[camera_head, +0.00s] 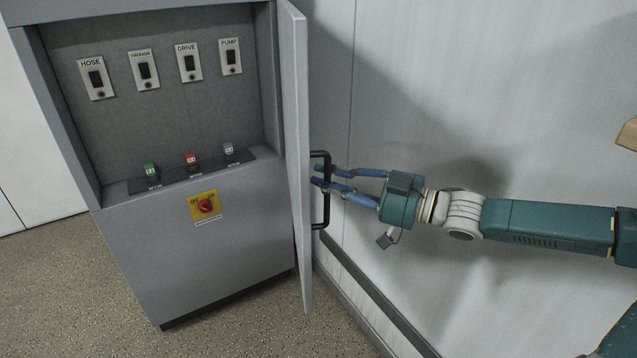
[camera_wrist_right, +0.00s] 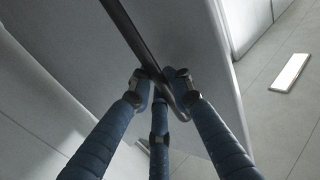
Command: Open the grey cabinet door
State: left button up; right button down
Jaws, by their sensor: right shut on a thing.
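The grey cabinet (camera_head: 230,254) stands at the left in the head view. Its door (camera_head: 296,150) is swung wide open on the right side, seen nearly edge-on, and the inside shows. A black bar handle (camera_head: 326,212) is on the door's outer face. My right gripper (camera_head: 318,176) comes in from the right, and its blue fingers are shut on the handle. In the right wrist view the fingers (camera_wrist_right: 160,88) close around the dark handle bar (camera_wrist_right: 128,30) against the grey door. My left gripper is not in view.
Inside the cabinet are several labelled switches (camera_head: 145,70) and a row of coloured buttons (camera_head: 191,159). A red rotary switch (camera_head: 205,206) on a yellow plate is on the front. A pale wall (camera_head: 440,90) stands close behind the door and my right arm. Speckled floor (camera_head: 60,290) is clear at the left.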

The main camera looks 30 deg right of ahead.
jog(key=shift+s+d+f, duration=0.2)
jog(key=shift+d+f, duration=0.1)
jog(key=shift+d, duration=0.05)
jog(key=c, duration=1.9)
grip_release()
jog(key=shift+o, duration=0.9)
jog(key=shift+d+r, duration=0.1)
jog(key=shift+r, duration=0.1)
jog(key=shift+r, duration=0.1)
